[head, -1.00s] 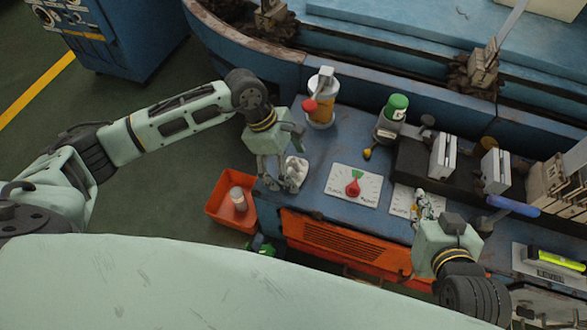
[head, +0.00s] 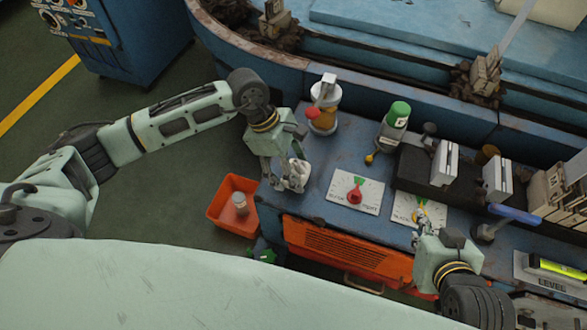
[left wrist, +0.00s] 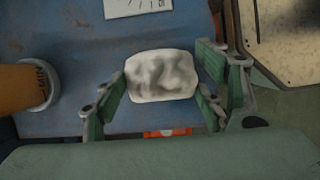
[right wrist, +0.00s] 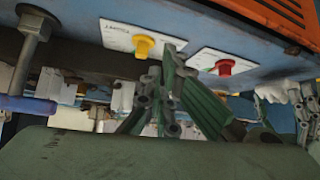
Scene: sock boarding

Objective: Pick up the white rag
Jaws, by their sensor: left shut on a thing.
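The white rag (head: 298,174) is a crumpled bundle at the left end of the blue bench. My left gripper (head: 283,184) is down at the bench, shut on it. In the left wrist view the rag (left wrist: 160,76) shows pale with grey smudges between the two green fingers (left wrist: 162,92). The fingers hide part of its sides, and I cannot tell whether it is clear of the bench. My right gripper (head: 422,228) is at the bench's front edge by a yellow knob. In the right wrist view its fingers (right wrist: 165,82) are together with nothing seen between them.
A red-knob card (head: 340,199) lies right of the rag; a yellow-knob card (head: 404,207) lies beyond it. An orange bin (head: 222,218) sits below the bench's left end.

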